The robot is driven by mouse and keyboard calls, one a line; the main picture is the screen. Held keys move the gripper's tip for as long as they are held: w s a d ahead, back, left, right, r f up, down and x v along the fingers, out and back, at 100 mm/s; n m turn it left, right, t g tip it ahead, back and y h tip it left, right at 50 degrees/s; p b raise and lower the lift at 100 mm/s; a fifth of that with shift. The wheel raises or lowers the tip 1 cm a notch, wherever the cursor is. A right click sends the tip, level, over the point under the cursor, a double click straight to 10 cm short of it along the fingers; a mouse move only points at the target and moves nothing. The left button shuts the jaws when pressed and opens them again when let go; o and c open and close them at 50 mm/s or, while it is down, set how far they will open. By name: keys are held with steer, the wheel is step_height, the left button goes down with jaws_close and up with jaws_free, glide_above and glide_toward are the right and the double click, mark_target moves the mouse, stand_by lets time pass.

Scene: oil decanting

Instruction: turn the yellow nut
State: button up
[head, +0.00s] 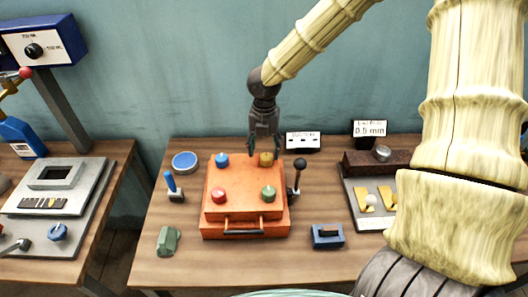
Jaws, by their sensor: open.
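The yellow nut (266,159) sits at the back right corner of an orange box (243,197) on the middle table. My gripper (265,150) points down right at the yellow nut, with its fingers open and spread to either side of it. The picture is too small to tell whether the fingers touch the nut. A blue nut (222,160), a red nut (219,196) and a green nut (268,194) sit at the box's other corners.
A black-knobbed lever (298,175) stands close to the box's right side. A small sign (303,142) stands behind it. A blue-handled tool (171,184) and a blue round dish (184,162) are left of the box. A blue block (327,236) lies at front right.

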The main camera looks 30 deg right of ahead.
mark_target(267, 159)
steer(key=shift+s+f, duration=0.25)
steer(key=shift+f, duration=0.1)
steer(key=shift+s+d+f, duration=0.1)
steer(key=shift+s+f, duration=0.25)
steer(key=shift+s, duration=0.5)
steer(key=shift+w+f, duration=0.5)
steer(key=shift+w, duration=0.15)
steer(key=shift+s+r, duration=0.1)
steer(key=shift+s, duration=0.05)
steer(key=shift+s+r, duration=0.15)
steer(key=shift+s, duration=0.05)
steer(key=shift+c, duration=1)
steer(key=c, duration=0.8)
